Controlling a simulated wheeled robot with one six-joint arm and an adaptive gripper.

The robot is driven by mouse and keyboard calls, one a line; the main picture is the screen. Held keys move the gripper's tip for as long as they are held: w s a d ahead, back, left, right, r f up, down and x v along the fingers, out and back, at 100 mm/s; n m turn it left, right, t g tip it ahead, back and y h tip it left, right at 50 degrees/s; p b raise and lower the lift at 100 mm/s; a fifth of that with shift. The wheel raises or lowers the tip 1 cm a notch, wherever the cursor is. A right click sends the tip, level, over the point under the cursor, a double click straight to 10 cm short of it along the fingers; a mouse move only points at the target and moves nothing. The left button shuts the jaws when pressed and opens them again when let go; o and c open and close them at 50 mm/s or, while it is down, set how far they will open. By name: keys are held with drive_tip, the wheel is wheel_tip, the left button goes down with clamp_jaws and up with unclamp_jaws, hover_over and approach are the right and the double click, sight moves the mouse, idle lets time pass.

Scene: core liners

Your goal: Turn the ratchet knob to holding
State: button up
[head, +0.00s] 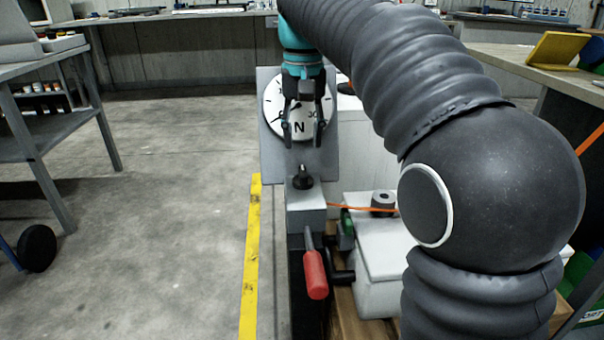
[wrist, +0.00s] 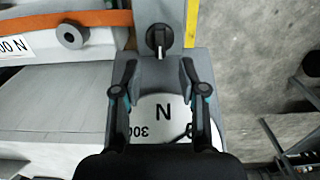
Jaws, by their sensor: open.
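The ratchet knob (head: 302,178) is a small black knob on top of a grey block (head: 305,205), below the dial in the head view. In the wrist view the knob (wrist: 159,38) shows a pale pointer line running down the picture. My gripper (head: 303,138) hangs in front of the white dial (head: 272,105). In the wrist view my open gripper (wrist: 155,75) has its two fingers spread and nothing between the tips. The knob lies a little beyond the fingertips, apart from them. I cannot read any label by the knob.
A red-handled lever (head: 315,272) stands in front of the block. An orange strap (wrist: 90,24) and a grey ring (wrist: 72,35) lie beside the knob on the white case (head: 375,245).

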sight(303, 171)
wheel_tip(303, 171, down, 7)
drive_tip(key=shift+f+b, duration=0.1)
drive_tip(key=shift+b, duration=0.85)
clamp_jaws()
